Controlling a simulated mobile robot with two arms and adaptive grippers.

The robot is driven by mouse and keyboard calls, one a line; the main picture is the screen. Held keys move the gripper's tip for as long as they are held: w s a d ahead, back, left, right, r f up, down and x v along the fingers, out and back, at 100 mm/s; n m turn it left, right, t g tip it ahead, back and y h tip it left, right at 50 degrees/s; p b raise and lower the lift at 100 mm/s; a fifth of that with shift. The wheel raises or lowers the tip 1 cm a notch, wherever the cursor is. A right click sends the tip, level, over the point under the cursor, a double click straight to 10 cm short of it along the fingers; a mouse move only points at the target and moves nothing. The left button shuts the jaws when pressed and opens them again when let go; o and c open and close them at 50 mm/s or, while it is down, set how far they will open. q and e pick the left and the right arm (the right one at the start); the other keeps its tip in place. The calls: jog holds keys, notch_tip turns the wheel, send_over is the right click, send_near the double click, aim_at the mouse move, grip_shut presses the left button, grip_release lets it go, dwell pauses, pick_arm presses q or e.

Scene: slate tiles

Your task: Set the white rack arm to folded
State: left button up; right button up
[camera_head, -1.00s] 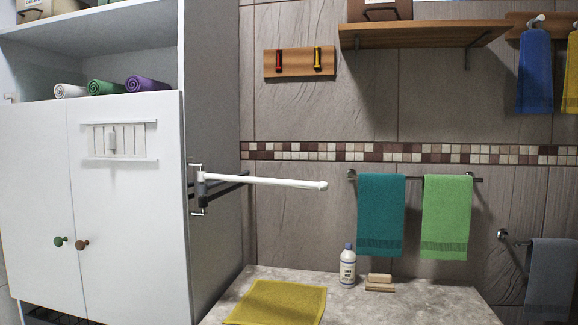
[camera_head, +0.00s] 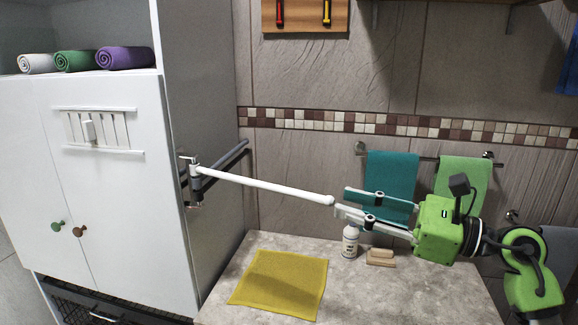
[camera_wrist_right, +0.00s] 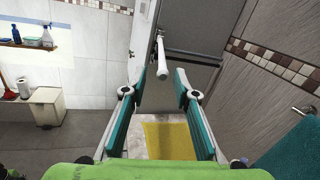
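The white rack arm (camera_head: 265,184) sticks out from a bracket (camera_head: 193,180) on the cabinet's side, swung out to the right over the counter. Its rounded tip lies at the mouth of my right gripper (camera_head: 341,200), which is open with a finger on either side. In the right wrist view the white rack arm (camera_wrist_right: 161,58) points toward the gap of my right gripper (camera_wrist_right: 161,80); neither finger clearly touches it. A dark arm (camera_head: 225,163) on the same bracket lies back along the cabinet side. My left gripper is not in view.
The cabinet (camera_head: 120,190) stands left. On the counter (camera_head: 350,295) are a yellow cloth (camera_head: 282,282), a white bottle (camera_head: 350,242) and a small wooden block (camera_head: 381,257). Teal (camera_head: 390,170) and green towels (camera_head: 462,175) hang on the wall behind my gripper.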

aim_at(288, 191)
jog(key=shift+w+d+f+h, duration=0.15)
jog(key=shift+w+f+h, duration=0.1)
jog(key=shift+h, duration=0.05)
jog(key=p+x, duration=0.5)
jog(key=x, duration=0.7)
jog(key=shift+w+a+f, duration=0.1)
jog(key=shift+w+a, duration=0.05)
jog(key=shift+a, duration=0.15)
jog(key=shift+w+a+f+p, duration=0.1)
jog(key=shift+w+a+p, duration=0.15)
jog(key=shift+a+p, duration=0.25)
jog(key=shift+a+n, duration=0.1)
jog(key=shift+n, duration=0.2)
grip_shut()
